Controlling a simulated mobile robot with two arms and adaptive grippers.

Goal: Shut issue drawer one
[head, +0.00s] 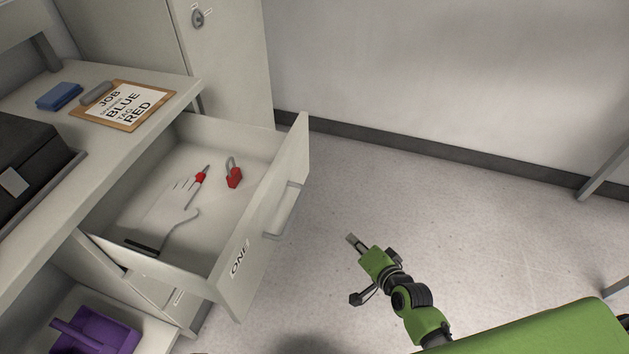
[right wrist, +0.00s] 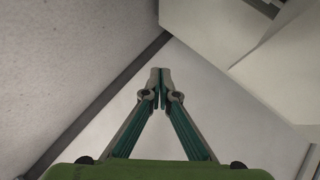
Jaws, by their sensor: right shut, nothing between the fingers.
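Issue drawer one (head: 262,245) stands pulled out from under the counter in the head view, its front labelled ONE. A grey bar handle (head: 285,212) is on its front. Inside lie a red padlock (head: 234,176), a red-handled tool (head: 201,176) and a hooked tool with a black handle (head: 176,229). My right gripper (head: 352,240) is shut and empty, to the right of the drawer front and apart from it. Its closed fingers also show in the right wrist view (right wrist: 160,76). My left gripper is not in view.
The counter (head: 60,178) holds a clipboard (head: 124,106), a blue block (head: 59,96) and a black case (head: 30,160). A purple bin (head: 100,334) sits below. A tall cabinet (head: 232,70) stands behind. The floor (head: 450,215) right of the drawer is clear up to the wall.

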